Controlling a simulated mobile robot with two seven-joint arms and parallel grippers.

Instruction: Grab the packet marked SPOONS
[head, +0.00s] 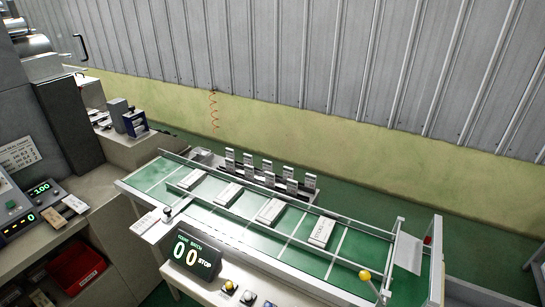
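Several white packets lie in a row on the green conveyor belt (254,229). They are a far-left packet (192,179), a second packet (229,194), a third packet (270,210) and a right-hand packet (322,232). Each seems to carry dark print, but it is too small to read, so I cannot tell which is marked SPOONS. Neither of my grippers shows in the head view.
Several upright white pieces (267,168) stand behind the belt. Rails run along the belt, with a yellow knob (365,275) near its right end. A black display (191,255) reading 00 STOP stands in front. A red bin (76,268) is at lower left.

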